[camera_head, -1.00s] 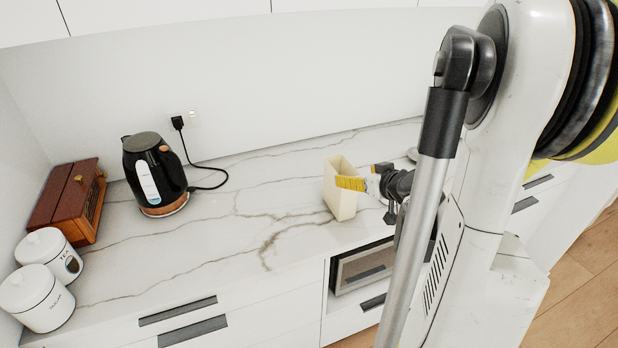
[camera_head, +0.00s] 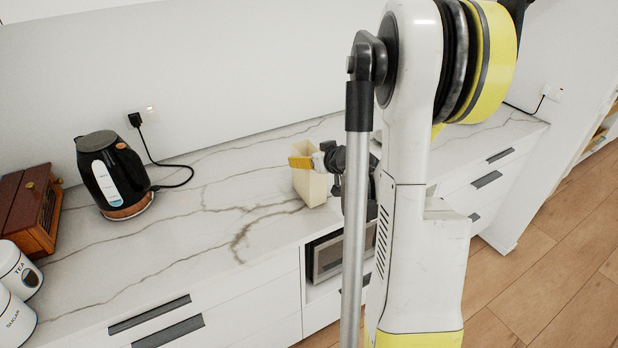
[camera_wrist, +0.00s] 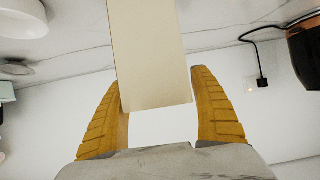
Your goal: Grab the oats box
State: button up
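A plain cream box, likely the oats box (camera_head: 312,190), stands upright on the marble counter; no label shows. My gripper (camera_head: 302,162) reaches in from the right, with a yellow finger across the box's upper part. In the wrist view the box (camera_wrist: 152,50) lies between the two yellow fingers of my gripper (camera_wrist: 160,80). The fingers are spread around it. A thin gap shows at the right finger, and the box edge overlaps the left finger, so contact there is unclear. My arm hides the counter just right of the box.
A black kettle (camera_head: 108,180) stands to the left, its cord running to a wall plug (camera_head: 135,119). A wooden box (camera_head: 30,208) and white canisters (camera_head: 17,268) are at far left. An appliance (camera_head: 328,258) sits in the niche below. The counter between kettle and box is clear.

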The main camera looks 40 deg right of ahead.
jog(key=c, duration=0.8)
jog(key=shift+c, duration=0.2)
